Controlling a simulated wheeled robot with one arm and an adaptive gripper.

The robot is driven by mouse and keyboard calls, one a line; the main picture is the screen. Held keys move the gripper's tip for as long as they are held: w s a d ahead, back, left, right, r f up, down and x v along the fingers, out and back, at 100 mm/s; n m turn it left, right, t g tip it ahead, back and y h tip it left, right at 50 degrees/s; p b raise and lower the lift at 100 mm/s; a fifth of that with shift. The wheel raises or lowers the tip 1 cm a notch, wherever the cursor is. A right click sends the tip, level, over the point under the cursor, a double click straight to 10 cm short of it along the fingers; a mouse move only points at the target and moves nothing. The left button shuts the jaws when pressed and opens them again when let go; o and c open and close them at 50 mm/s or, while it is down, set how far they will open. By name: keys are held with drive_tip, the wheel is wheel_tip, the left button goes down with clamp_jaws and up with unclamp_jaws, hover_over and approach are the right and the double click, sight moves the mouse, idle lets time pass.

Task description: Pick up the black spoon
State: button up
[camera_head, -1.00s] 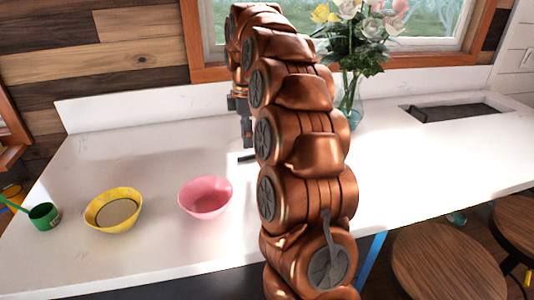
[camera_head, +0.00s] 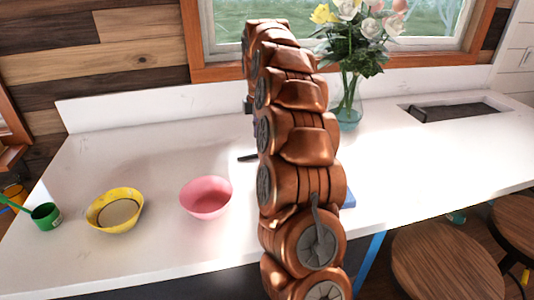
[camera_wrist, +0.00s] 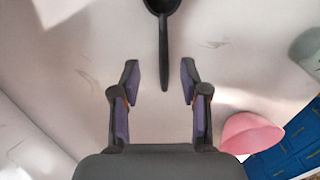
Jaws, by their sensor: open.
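The black spoon (camera_wrist: 164,45) lies on the white counter in the wrist view. Its bowl is at the top edge, partly cut off, and its handle points down toward my gripper. My gripper (camera_wrist: 160,78) is open and empty, with one finger on each side of the handle's end and apart from it. In the head view a short dark piece of the spoon (camera_head: 247,157) shows left of my arm. My arm hides the rest of it and most of the gripper there.
A pink bowl (camera_head: 206,197), yellow bowl (camera_head: 115,210) and green cup (camera_head: 46,215) stand on the counter (camera_head: 150,150) at left. A flower vase (camera_head: 347,112) stands behind my arm. A blue object (camera_wrist: 285,150) lies beside the pink bowl in the wrist view.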

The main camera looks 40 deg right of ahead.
drive_tip(key=shift+s+f+p, duration=0.25)
drive_tip(key=shift+f+p, duration=0.45)
drive_tip(key=shift+f, duration=0.4)
drive_tip(key=shift+f+p, duration=0.45)
drive_tip(key=shift+f, duration=1)
clamp_jaws()
